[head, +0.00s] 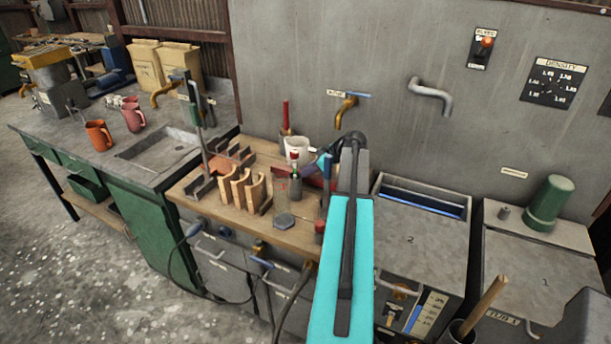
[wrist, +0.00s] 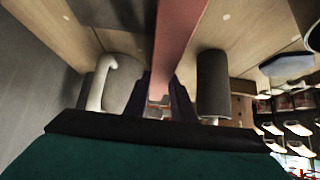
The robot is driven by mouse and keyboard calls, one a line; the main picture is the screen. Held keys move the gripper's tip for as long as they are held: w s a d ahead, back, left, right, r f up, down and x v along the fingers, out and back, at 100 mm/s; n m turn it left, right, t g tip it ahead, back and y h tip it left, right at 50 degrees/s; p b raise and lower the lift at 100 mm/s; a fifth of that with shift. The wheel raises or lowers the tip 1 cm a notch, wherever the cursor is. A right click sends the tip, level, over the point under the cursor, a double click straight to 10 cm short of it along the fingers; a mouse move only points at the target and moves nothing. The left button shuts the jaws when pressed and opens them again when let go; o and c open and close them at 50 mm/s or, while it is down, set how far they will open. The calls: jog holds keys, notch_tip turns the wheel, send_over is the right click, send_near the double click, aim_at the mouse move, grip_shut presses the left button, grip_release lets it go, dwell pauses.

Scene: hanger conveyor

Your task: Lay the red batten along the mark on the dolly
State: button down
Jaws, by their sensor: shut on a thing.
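The red batten (wrist: 181,38) runs up from between my jaws to the top edge in the wrist view. My gripper (wrist: 164,100) is shut on it, with a dark finger on either side. In the head view my gripper (head: 324,163) is over the back right of the wooden bench top, partly hidden by my arm. A dark red strip below it (head: 313,176) looks like part of the batten. I cannot make out the dolly or its mark in either view.
A tap (head: 346,108) juts from the wall behind. Grey tank 2 (head: 408,240) stands to the right.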

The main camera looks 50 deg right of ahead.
jog(key=shift+f+p, duration=0.35)
jog(key=shift+f, duration=0.65)
jog(key=shift+f, duration=0.15)
jog(key=c, duration=1.5)
grip_release()
jog(key=shift+r, duration=0.2)
jog(key=shift+s+r, duration=0.1)
jog(key=shift+s, duration=0.1)
jog(key=b+v, duration=0.3)
jog(key=v, duration=0.8)
jog(key=shift+s+r, duration=0.15)
jog(key=shift+r, duration=0.05)
